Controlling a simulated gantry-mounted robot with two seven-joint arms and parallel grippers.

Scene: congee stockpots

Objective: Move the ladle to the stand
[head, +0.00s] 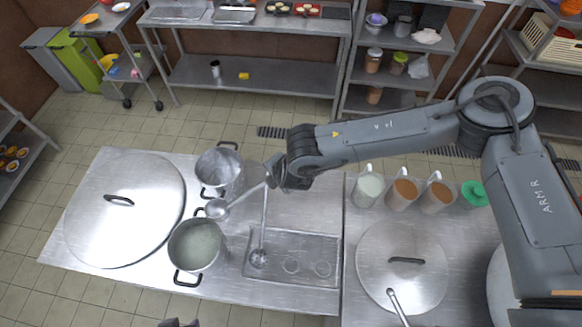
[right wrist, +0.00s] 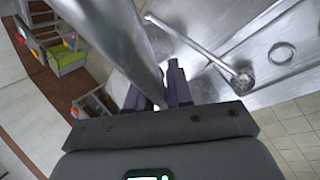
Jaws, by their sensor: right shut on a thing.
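My right gripper (head: 270,174) is shut on the handle of a ladle (head: 217,208). The ladle slants down to the left, its bowl between the two pots and above the near pot's rim. In the right wrist view the held handle (right wrist: 118,40) is large between the fingers (right wrist: 158,92). The stand (head: 308,284) is a shallow metal tray with round rings, right of the pots. A second ladle (head: 258,258) has its bowl in the stand's left part, handle reaching up; it also shows in the right wrist view (right wrist: 240,80). A dark shape at the bottom edge may be my left gripper (head: 180,323).
A near pot (head: 199,246) holds pale liquid; a far pot (head: 219,172) stands behind it. A large lidded pot (head: 125,215) is at left. Right are another lidded pot (head: 403,275), several containers and a green-topped item (head: 474,194). Bare counter (head: 305,212) lies behind the stand.

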